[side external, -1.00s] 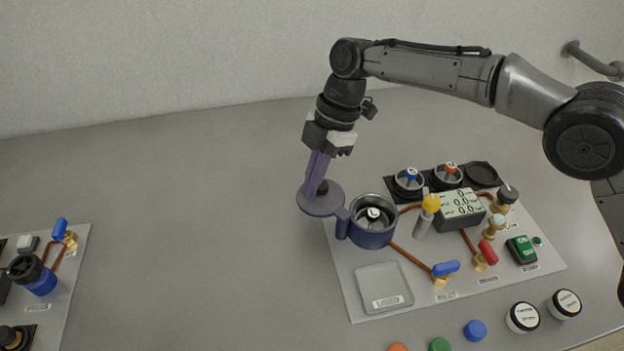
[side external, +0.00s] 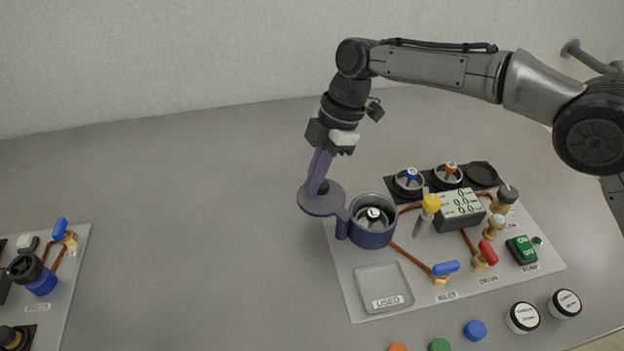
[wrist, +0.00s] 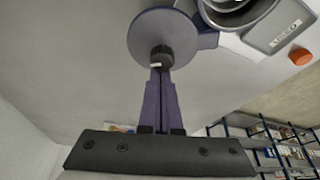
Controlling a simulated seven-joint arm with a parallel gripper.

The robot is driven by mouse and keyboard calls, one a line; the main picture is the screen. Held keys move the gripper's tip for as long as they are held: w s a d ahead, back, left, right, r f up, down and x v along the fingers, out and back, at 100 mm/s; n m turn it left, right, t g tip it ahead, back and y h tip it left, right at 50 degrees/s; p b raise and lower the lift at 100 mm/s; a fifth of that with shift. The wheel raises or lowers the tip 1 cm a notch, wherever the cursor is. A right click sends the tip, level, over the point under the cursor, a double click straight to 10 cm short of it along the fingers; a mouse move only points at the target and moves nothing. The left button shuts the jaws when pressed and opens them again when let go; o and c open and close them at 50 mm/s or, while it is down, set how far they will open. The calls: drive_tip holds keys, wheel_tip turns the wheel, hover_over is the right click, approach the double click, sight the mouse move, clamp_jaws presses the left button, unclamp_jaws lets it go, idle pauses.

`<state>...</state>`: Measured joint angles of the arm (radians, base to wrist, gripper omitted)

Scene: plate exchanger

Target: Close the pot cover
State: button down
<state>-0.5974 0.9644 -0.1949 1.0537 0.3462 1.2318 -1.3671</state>
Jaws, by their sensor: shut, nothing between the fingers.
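The pot (side external: 372,236) is a dark blue-purple cup on the left part of the white panel, with a small white-and-black part inside. Its round purple cover (side external: 318,207) is open, swung out to the left and joined to the pot by a hinge arm (side external: 343,219).
Right of the pot stand a yellow-topped post (side external: 430,204), a display box (side external: 459,208) and valves with blue (side external: 445,268) and red (side external: 487,252) handles. A square "USED" tray (side external: 383,287) lies in front.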

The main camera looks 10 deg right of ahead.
sight(334, 184)
drive_tip(key=shift+w+d+m, duration=0.1)
drive_tip(key=shift+d+m, duration=0.05)
drive_tip(key=shift+m, duration=0.15)
drive_tip(key=m, duration=0.1)
drive_tip(key=d+m+t, duration=0.1)
drive_tip(key=shift+w+d+m, duration=0.1)
drive_tip(key=shift+w+m, duration=0.2)
drive_tip(key=shift+w, duration=0.1)
drive_tip(key=m, duration=0.1)
drive_tip(key=d+m+t, duration=0.1)
drive_tip(key=shift+w+d+m, duration=0.25)
drive_tip(key=shift+m, duration=0.15)
drive_tip(key=m, duration=0.1)
drive_tip(key=d+m, duration=0.1)
drive_tip(key=shift+w+d+m+t, duration=0.1)
drive_tip(key=shift+d+m+t, duration=0.2)
drive_tip(key=shift+t, duration=0.1)
drive_tip(key=d+m+t, duration=0.1)
drive_tip(key=m, duration=0.1)
drive_tip(key=shift+d+m+h, duration=0.15)
drive_tip(key=shift+m+h, duration=0.25)
drive_tip(key=s+d+m+t+h, duration=0.1)
drive_tip(key=s+d+m, duration=0.3)
drive_tip(key=m, duration=0.5)
drive_tip(key=shift+d+h, duration=0.3)
drive_tip(key=shift+h, duration=0.6)
drive_tip(key=shift+s, duration=0.25)
